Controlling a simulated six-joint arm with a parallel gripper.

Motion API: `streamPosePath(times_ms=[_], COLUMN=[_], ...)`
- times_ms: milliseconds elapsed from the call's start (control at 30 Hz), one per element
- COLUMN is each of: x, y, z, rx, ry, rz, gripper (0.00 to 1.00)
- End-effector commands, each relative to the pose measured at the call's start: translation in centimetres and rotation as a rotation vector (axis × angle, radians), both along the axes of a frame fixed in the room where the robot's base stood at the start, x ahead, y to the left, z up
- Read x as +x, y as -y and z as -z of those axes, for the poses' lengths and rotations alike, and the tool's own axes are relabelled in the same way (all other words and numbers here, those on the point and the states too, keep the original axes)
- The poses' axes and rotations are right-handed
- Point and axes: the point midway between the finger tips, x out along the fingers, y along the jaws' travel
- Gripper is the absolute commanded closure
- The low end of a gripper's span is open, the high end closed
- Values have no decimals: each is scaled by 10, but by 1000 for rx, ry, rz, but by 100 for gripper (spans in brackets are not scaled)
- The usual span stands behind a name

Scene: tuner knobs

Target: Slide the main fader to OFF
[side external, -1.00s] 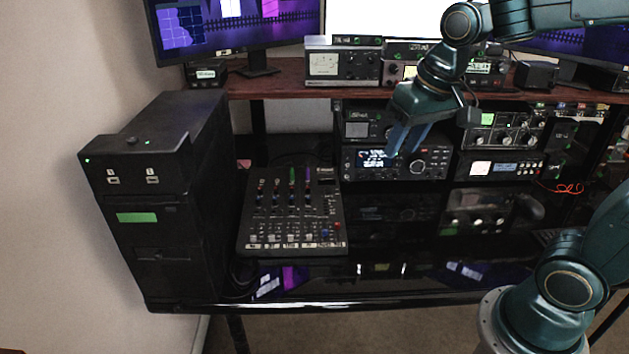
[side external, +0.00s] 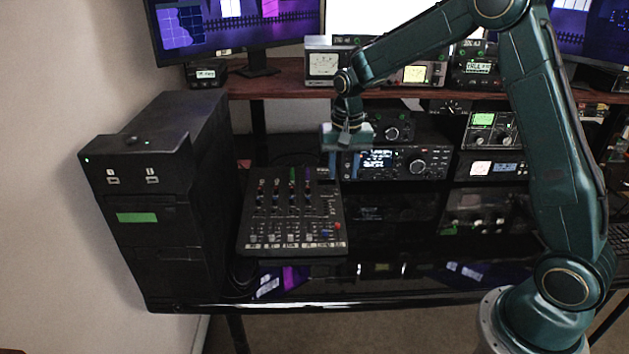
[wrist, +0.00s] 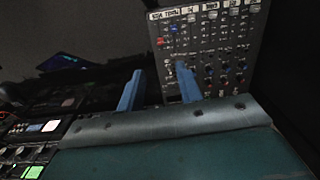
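The black mixer (side external: 292,212) lies on the desk, with rows of coloured knobs and a row of white labels along its front edge. It also shows upside down in the wrist view (wrist: 215,48). Red and blue controls sit near the label at its right end. The main fader is too small to make out for certain. My gripper (side external: 342,176) points down over the mixer's back right corner. Its two blue fingers are apart with nothing between them; they also show in the wrist view (wrist: 160,72). One finger overlaps the mixer there; contact cannot be told.
A black computer tower (side external: 160,200) stands left of the mixer. Stacked radios (side external: 400,163) stand to the right and behind, under a red-brown shelf (side external: 280,88) carrying more equipment. The glossy desk strip in front of the mixer is clear.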

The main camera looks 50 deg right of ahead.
Motion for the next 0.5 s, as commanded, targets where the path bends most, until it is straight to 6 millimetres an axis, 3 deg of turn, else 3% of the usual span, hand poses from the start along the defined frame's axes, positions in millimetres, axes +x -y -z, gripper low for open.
streamPosePath(times_ms=[200, 500], x=[13, 15], y=[8, 9], z=[28, 33], rx=[6, 6], ry=[-32, -36], rz=[51, 60], gripper=[65, 65])
